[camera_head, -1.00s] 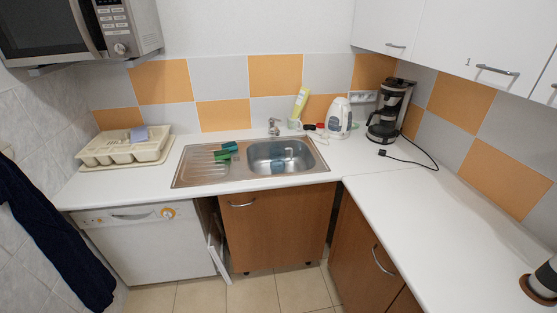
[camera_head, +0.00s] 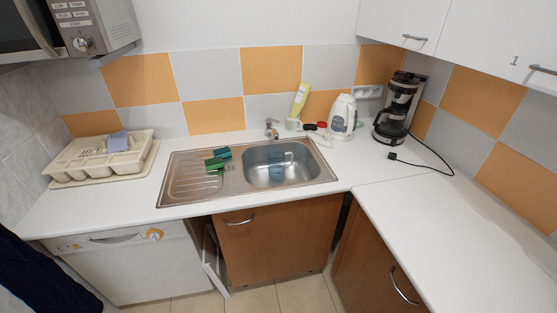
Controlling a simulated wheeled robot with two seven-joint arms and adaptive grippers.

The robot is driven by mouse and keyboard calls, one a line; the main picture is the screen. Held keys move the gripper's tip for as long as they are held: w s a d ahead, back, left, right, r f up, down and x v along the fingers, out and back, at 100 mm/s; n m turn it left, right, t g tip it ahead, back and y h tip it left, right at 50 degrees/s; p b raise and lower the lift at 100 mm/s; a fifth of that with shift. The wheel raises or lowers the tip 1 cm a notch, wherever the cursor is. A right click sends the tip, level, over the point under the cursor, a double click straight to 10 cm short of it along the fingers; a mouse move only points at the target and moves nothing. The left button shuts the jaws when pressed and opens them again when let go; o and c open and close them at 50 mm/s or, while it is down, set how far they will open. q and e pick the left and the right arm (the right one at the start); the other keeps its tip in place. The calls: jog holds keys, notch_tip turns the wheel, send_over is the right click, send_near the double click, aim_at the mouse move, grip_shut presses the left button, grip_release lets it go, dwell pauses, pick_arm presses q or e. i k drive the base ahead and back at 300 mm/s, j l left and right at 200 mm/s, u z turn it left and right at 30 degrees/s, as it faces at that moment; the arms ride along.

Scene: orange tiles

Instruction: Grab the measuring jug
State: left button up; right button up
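A clear, bluish vessel that looks like the measuring jug (camera_head: 277,171) is in the basin of the steel sink (camera_head: 184,181). It is small and see-through, so its outline and handle are hard to make out. Neither of my grippers shows in the head view.
Green sponges (camera_head: 217,160) lie on the drainer. A tap (camera_head: 271,130), a yellow bottle (camera_head: 300,99), a white kettle (camera_head: 342,118) and a coffee maker (camera_head: 397,108) stand behind. The right worktop (camera_head: 450,230) is clear.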

aim_at(280, 163)
jog(key=i+j+z, duration=0.15)
jog(key=i+j, duration=0.25)
jog(key=i, duration=0.25)
jog(key=i+j+z, duration=0.15)
jog(key=i+j, duration=0.3)
jog(key=i, duration=0.15)
